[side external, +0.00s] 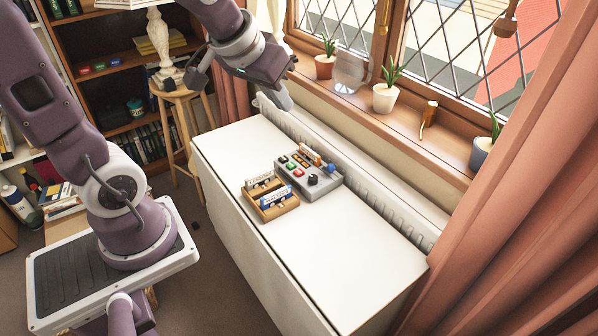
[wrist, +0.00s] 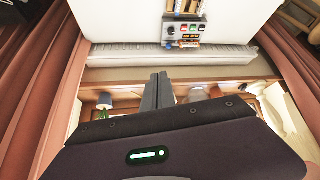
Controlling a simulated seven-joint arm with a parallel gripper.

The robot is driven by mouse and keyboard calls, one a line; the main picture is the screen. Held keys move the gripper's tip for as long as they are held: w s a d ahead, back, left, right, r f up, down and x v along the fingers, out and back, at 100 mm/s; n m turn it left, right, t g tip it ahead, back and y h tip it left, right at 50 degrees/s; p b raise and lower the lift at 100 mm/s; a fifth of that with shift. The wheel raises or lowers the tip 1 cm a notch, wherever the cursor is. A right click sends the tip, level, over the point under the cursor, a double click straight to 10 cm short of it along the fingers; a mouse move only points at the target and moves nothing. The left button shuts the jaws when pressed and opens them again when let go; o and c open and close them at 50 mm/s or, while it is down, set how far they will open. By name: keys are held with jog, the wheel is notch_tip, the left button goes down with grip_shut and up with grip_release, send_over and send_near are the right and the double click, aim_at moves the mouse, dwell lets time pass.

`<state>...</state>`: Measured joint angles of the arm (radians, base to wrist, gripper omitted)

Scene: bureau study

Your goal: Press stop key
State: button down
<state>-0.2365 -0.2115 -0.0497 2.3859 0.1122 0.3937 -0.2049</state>
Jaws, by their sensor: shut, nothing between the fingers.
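A grey control box (side external: 325,181) lies on the white table. It carries a red key (side external: 298,172), a green key (side external: 291,165), a black knob (side external: 313,180) and a blue knob (side external: 331,168). Key lettering is too small to read, so I cannot tell which is the stop key. The box also shows small at the top of the wrist view (wrist: 187,43). My gripper (side external: 284,101) is shut and empty, high near the window side, up and left of the box and apart from it. Its closed fingers show in the wrist view (wrist: 158,90).
A wooden tray (side external: 277,213) with labelled pieces stands beside the box. A white radiator (side external: 390,214) runs along the table's back edge, below a windowsill (side external: 448,148) with potted plants and a glass jug (side external: 350,72). The table's front right part is clear.

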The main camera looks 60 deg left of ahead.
jog(key=w+a+f+n, duration=0.2)
jog(key=w+a+f, duration=0.2)
jog(key=w+a, duration=0.15)
jog(key=n+t, duration=0.3)
jog(key=n, duration=0.3)
send_over(297, 173)
notch_tip(297, 173, down, 20)
jog(key=shift+f, duration=0.1)
jog(key=shift+f, duration=4.4)
jog(key=shift+f, duration=0.15)
jog(key=shift+f, duration=0.25)
